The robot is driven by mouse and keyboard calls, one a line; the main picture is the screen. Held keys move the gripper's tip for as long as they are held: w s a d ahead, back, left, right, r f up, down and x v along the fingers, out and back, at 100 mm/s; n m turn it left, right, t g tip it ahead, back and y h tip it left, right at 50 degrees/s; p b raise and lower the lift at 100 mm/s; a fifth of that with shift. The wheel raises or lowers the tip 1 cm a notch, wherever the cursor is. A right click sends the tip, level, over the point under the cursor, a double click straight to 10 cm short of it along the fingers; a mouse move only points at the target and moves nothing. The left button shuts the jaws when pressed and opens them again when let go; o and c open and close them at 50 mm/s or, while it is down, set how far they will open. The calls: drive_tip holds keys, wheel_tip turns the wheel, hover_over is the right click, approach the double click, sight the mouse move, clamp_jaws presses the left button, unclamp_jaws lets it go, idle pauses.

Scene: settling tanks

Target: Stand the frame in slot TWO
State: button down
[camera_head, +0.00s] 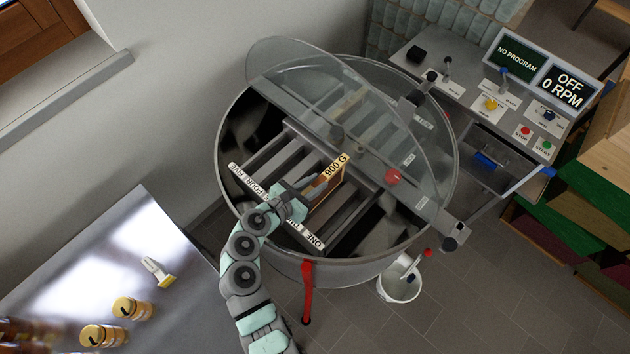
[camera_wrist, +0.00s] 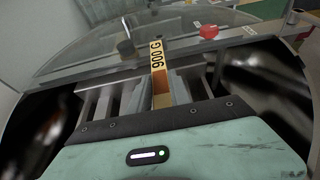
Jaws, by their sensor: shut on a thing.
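A wooden frame (camera_head: 326,186) with a yellow "900 G" label is held by my gripper (camera_head: 306,195) over the slotted rack (camera_head: 350,222) inside the round drum. In the wrist view the same frame (camera_wrist: 160,92) stands between the slats in front of my gripper (camera_wrist: 160,105). My gripper is shut on the frame. Whether the frame's lower edge rests in a slot is hidden.
The drum's clear lid (camera_head: 300,75) is half raised over the far half. A red knob (camera_head: 393,176) sits by the crossbar. The control panel (camera_head: 490,100) reads "NO PROGRAM" and "OFF 0 RPM". A metal table (camera_head: 120,260) with jars stands at left, and a white bucket (camera_head: 400,288) on the floor.

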drive_tip(key=shift+f+b, duration=1.7)
drive_tip(key=shift+f, duration=2.65)
drive_tip(key=c, duration=1.5)
unclamp_jaws()
drive_tip(key=shift+w, duration=0.1)
drive_tip(key=o, duration=0.4)
drive_tip(key=shift+f, duration=0.1)
drive_tip(key=shift+f, duration=0.1)
drive_tip(key=shift+a, duration=0.1)
drive_tip(key=v, duration=0.9)
drive_tip(key=shift+s+a, duration=0.25)
drive_tip(key=shift+s, duration=0.05)
drive_tip(key=shift+s+a+r, duration=0.2)
drive_tip(key=shift+s+r, duration=0.15)
drive_tip(key=shift+s, duration=0.05)
